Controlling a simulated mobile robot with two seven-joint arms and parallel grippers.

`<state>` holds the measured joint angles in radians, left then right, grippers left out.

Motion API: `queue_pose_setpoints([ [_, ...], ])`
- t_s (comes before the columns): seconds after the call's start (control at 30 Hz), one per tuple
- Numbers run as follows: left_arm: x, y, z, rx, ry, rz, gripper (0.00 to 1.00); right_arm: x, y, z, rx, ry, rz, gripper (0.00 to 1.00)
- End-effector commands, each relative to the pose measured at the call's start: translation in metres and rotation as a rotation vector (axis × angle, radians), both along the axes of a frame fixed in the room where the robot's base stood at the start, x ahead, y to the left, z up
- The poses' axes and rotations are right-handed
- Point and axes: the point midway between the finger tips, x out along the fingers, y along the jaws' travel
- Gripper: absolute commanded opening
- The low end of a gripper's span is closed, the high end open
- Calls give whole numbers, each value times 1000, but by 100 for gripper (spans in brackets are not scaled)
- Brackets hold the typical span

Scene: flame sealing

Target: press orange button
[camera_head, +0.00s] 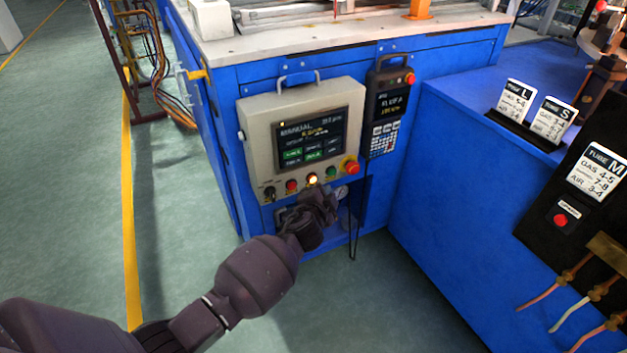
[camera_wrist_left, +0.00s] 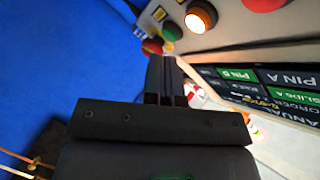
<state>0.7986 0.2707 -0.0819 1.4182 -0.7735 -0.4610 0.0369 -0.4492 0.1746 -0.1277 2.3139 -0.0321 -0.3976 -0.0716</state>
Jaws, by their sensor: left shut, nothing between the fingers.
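The orange button (camera_head: 312,180) glows in the middle of the lower row on the beige control panel (camera_head: 259,122). It also shows lit in the left wrist view (camera_wrist_left: 201,17), near the top. My left gripper (camera_head: 316,190) is shut and empty, its tips just below the orange button in the head view. In the left wrist view the shut fingers (camera_wrist_left: 166,62) point up at the button row, left of and below the orange button in the picture. I cannot tell whether the tips touch the panel. My right gripper is not in view.
Beside the orange button are a red button (camera_head: 291,186) and a green button (camera_head: 331,173). A larger red knob (camera_head: 351,167) is further right. A handheld pendant (camera_head: 388,105) hangs right of the panel. A blue cabinet (camera_head: 440,190) stands at the right.

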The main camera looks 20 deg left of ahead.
Motion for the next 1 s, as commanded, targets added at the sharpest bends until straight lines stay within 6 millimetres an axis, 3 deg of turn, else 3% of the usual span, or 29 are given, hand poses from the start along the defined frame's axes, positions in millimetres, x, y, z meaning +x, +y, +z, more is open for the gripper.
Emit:
queue_pose_setpoints([
  [0.3, 12, 15, 0, 0, 1, 1, 0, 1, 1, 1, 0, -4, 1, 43],
  [1.0, 12, 16, 0, 0, 1, 1, 0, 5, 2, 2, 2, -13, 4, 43],
])
